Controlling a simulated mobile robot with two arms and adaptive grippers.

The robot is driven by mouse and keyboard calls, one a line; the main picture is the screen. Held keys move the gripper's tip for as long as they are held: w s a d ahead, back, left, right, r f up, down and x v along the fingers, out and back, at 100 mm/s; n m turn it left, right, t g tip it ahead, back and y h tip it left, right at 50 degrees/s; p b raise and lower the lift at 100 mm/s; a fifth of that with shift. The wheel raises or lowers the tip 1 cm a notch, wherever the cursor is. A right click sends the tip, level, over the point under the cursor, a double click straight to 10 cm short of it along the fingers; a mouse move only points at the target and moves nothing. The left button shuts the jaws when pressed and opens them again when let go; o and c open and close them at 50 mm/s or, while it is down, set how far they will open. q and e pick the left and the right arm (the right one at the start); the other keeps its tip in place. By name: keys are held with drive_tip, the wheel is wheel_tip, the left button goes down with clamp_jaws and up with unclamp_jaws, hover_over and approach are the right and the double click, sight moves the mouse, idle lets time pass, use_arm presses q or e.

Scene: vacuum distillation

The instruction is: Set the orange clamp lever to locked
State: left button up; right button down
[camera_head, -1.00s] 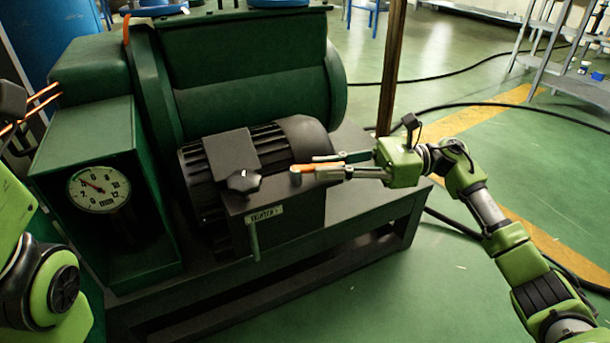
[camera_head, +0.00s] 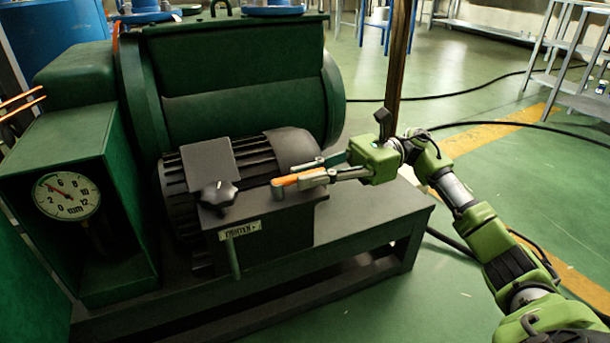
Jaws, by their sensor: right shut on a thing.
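The orange clamp lever (camera_head: 290,180) sits on a grey round pivot at the right of the dark clamp box (camera_head: 262,208). The lever points right and slightly back. My right gripper (camera_head: 301,174) reaches in from the right and is shut on the lever, one finger on its back side and one on its front side. The fingers hide part of the lever. A label plate (camera_head: 240,229) with letters too small to read sits on the box front. My left gripper is out of view.
A black star knob (camera_head: 218,194) stands left of the lever, with a green rod (camera_head: 233,258) below. The ribbed motor (camera_head: 290,148) rises behind. A dial gauge (camera_head: 66,196) is at left. A brown post (camera_head: 399,70) stands behind my right gripper. Open floor lies right.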

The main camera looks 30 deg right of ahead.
drive_tip(key=c, duration=2)
unclamp_jaws()
drive_tip(key=shift+c, duration=0.2)
drive_tip(key=shift+d, duration=0.1)
drive_tip(key=s+d, duration=0.1)
drive_tip(key=d, duration=1)
drive_tip(key=shift+d, duration=0.4)
